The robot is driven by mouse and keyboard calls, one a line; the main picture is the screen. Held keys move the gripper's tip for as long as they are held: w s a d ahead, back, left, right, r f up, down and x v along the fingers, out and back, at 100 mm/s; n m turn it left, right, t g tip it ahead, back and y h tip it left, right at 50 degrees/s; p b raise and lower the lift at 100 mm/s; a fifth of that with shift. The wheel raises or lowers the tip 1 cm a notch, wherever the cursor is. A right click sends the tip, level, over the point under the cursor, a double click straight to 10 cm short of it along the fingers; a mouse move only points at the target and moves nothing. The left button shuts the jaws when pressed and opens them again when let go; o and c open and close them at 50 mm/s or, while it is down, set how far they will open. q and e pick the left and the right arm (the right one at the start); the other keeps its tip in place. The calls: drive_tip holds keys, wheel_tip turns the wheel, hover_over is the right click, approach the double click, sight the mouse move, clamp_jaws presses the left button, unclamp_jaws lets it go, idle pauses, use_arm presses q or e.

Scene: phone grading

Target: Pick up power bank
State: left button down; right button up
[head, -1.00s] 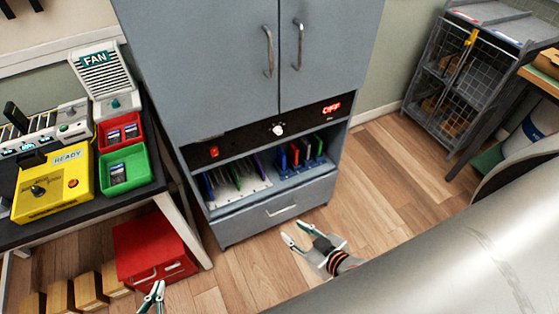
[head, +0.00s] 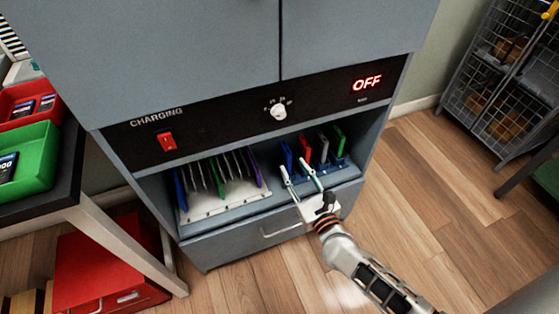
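Several upright coloured slabs, possibly the power banks, stand in a blue rack (head: 350,166) at the right of the cabinet's open shelf. I cannot tell which one the task means. My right gripper (head: 295,167) is open, with its fingers apart and pointing at the rack's left part. It looks empty, and I cannot tell whether a fingertip touches a slab. My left gripper is out of view.
A white rack (head: 226,200) with several thin upright devices fills the shelf's left part. Above are a red switch (head: 167,141), a dial (head: 278,112) and an OFF display (head: 367,84). Below is a drawer handle (head: 281,231). Green (head: 38,150) and red bins stand left.

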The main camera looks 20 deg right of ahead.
sight(286, 151)
drive_tip(key=shift+w+d+f+m, duration=0.15)
drive_tip(key=shift+w+f+m, duration=0.1)
drive_tip(key=shift+f+m, duration=0.4)
drive_tip(key=w, duration=0.3)
drive_tip(key=shift+w+r+b, duration=0.2)
drive_tip(key=shift+r+b, duration=0.1)
drive_tip(key=shift+r, duration=0.05)
drive_tip(key=w+b, duration=0.1)
drive_tip(key=w, duration=0.3)
drive_tip(key=shift+w+r, duration=0.1)
drive_tip(key=shift+w, duration=0.2)
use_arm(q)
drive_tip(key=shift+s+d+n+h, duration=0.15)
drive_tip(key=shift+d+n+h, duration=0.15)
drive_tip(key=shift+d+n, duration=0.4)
use_arm(e)
clamp_jaws()
